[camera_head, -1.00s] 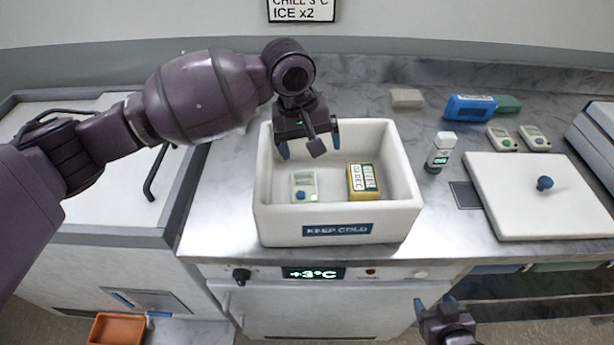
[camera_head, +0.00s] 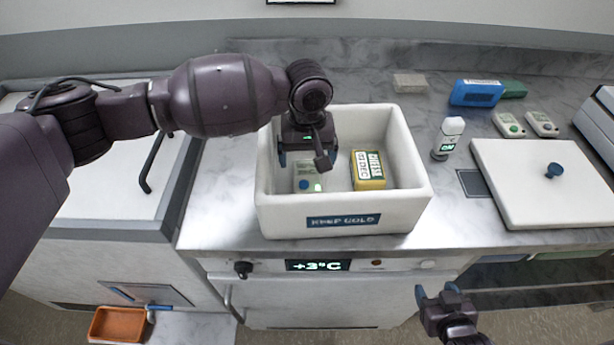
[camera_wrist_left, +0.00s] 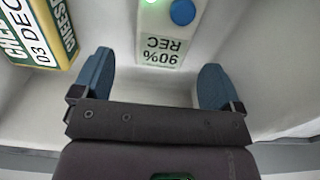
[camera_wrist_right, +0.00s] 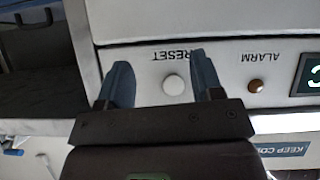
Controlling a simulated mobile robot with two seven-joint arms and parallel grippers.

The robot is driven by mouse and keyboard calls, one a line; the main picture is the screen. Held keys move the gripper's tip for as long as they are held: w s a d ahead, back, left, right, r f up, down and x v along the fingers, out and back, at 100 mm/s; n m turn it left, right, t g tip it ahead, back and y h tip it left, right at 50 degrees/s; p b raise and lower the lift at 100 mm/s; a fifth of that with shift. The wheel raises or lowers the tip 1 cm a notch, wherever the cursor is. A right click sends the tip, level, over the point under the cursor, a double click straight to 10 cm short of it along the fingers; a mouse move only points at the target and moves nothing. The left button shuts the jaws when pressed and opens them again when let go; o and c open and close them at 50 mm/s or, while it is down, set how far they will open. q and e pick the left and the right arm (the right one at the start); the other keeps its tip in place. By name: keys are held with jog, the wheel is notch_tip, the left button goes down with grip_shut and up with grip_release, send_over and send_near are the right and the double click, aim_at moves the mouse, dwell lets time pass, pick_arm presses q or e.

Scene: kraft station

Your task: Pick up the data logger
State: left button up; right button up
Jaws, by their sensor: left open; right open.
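The data logger, a small white device (camera_head: 306,178) with a blue button and a lit green spot, lies on the floor of the white "KEEP COLD" box (camera_head: 341,221). My left gripper (camera_head: 308,160) is inside the box, above the logger's far end, and partly covers it. In the left wrist view the logger (camera_wrist_left: 160,48), with "90% REC" on its screen, lies between the open fingers (camera_wrist_left: 156,72). I cannot tell the gap in height. My right gripper (camera_head: 436,290) is open and empty in front of the counter, facing the RESET button (camera_wrist_right: 174,85).
A yellow cheese pack (camera_head: 367,170) lies in the box right of the logger. The box walls surround my left gripper. Two similar white devices (camera_head: 509,124) (camera_head: 541,124), a white bottle (camera_head: 448,138), a blue pack (camera_head: 476,92) and the lid (camera_head: 535,195) are on the counter to the right.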

aim_at(306, 168)
pick_arm(q)
jog(key=shift+a+f, duration=0.1)
jog(key=shift+f, duration=1.75)
jog(key=shift+c, duration=0.4)
jog(key=c, duration=0.9)
